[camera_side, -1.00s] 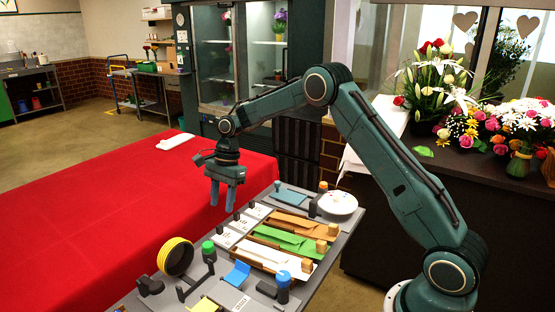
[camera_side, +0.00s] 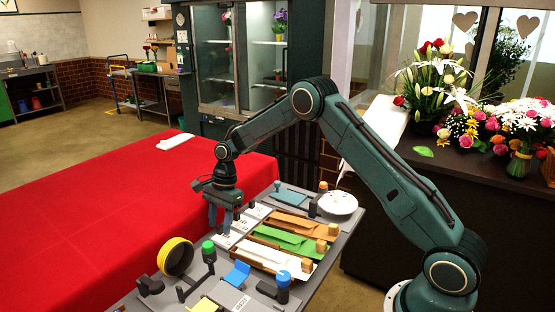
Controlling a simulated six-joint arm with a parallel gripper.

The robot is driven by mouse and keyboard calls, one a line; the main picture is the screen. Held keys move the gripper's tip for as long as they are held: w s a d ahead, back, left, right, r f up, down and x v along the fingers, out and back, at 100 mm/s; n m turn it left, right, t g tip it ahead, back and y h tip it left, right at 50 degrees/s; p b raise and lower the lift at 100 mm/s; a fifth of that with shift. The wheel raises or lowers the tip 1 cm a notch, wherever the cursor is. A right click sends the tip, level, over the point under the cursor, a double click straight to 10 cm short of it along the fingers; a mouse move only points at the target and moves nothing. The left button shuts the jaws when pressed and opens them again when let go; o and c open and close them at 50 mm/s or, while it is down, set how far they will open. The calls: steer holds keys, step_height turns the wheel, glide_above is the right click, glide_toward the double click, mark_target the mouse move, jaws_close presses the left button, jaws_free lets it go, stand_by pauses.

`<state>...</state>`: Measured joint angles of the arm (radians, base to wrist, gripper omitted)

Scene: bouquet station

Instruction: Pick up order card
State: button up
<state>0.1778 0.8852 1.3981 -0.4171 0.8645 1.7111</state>
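Several white cards with dark print, which look like order cards (camera_side: 258,212), lie in a row along the left side of the grey work table. I cannot tell which single card the task means. My gripper (camera_side: 219,230) points straight down over the left edge of that row, low and close to the nearer cards. Its two fingers are apart, with a gap between them, and I see nothing held. The fingers and wrist partly hide the cards beside and behind them. Whether the fingertips touch a card is too small to tell.
Trays of brown, green and white wrapping sheets (camera_side: 282,240) lie right of the cards. A white bowl (camera_side: 338,204) stands behind them. The red-covered table (camera_side: 110,225) is largely clear.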

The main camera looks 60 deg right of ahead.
mark_target(220, 225)
steer(key=shift+f, duration=0.2)
steer(key=shift+c, duration=0.4)
jaws_close()
steer(key=shift+r, duration=0.1)
step_height(220, 225, up, 20)
stand_by(1.0)
stand_by(0.6)
